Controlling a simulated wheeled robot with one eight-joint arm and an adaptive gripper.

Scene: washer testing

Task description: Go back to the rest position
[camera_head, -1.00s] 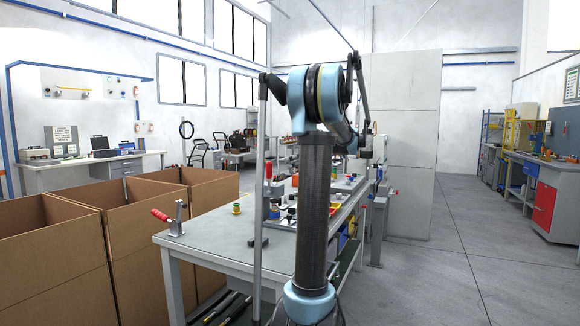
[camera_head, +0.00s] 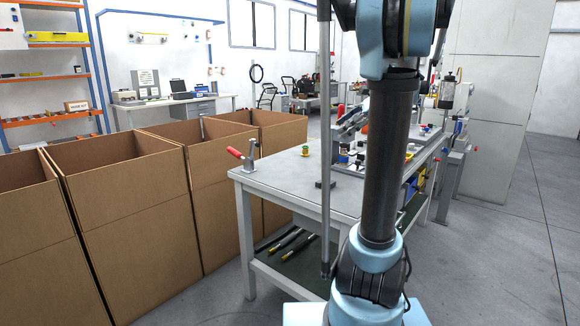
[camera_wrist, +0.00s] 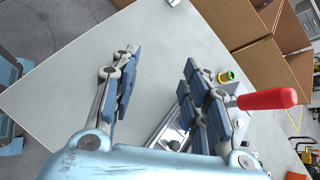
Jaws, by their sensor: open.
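My gripper (camera_head: 350,122) shows partly in the head view, just left of my dark arm column, over the workbench (camera_head: 285,178). In the wrist view my gripper (camera_wrist: 160,78) has its two blue-grey fingers spread apart, with nothing between them but the grey bench top (camera_wrist: 80,72) behind. A red clamp handle (camera_wrist: 267,99) shows close by, right of the right finger. A small yellow-green spool (camera_wrist: 228,76) lies beyond that finger on the bench and also shows in the head view (camera_head: 305,150). My arm column hides part of the bench.
Several open cardboard boxes (camera_head: 125,190) stand left of the bench. A red-handled clamp (camera_head: 242,155) is at the bench's left corner. Dark rods lie on the lower shelf (camera_head: 290,260). A shelving rack (camera_head: 50,122) stands far left. Floor on the right (camera_head: 500,230) is clear.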

